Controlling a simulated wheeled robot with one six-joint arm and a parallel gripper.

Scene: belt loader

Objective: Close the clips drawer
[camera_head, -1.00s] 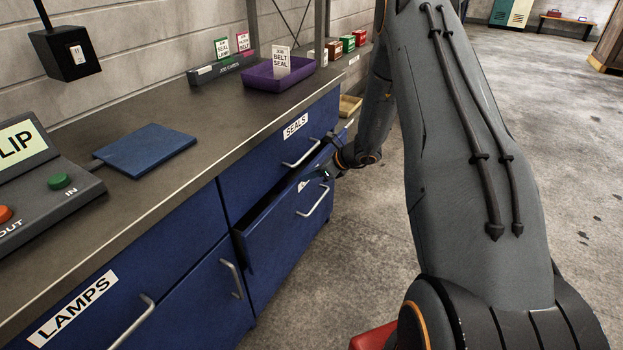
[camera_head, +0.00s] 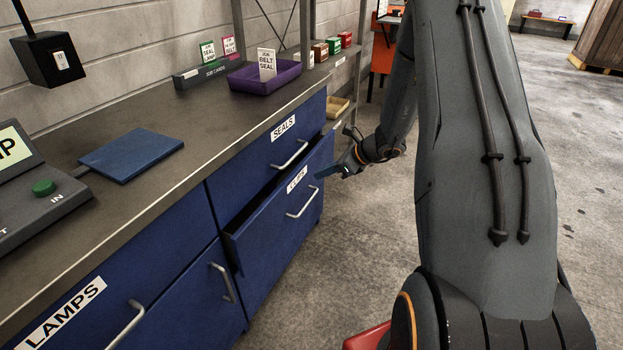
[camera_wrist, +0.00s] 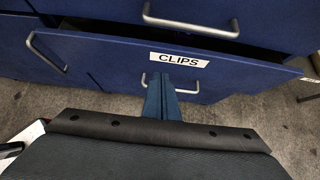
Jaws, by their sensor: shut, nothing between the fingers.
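The blue clips drawer (camera_head: 275,225) stands partly open below the seals drawer (camera_head: 266,146). A dark gap shows along its top edge. Its front carries a CLIPS label and a silver handle (camera_head: 304,201). In the wrist view the drawer front (camera_wrist: 110,62) spans the picture, with the label above my gripper's fingers. My gripper (camera_head: 322,174) is shut and empty, in front of the drawer's upper front near the label. In the wrist view the closed fingers (camera_wrist: 161,80) overlap the handle in the picture. I cannot tell whether they touch the drawer.
The worktop (camera_head: 190,95) above holds a blue plate (camera_head: 131,153), a purple tray (camera_head: 250,80) and a control box with a green button (camera_head: 44,187). The lamps drawer handle (camera_head: 130,322) sticks out at lower left. Open concrete floor lies to the right.

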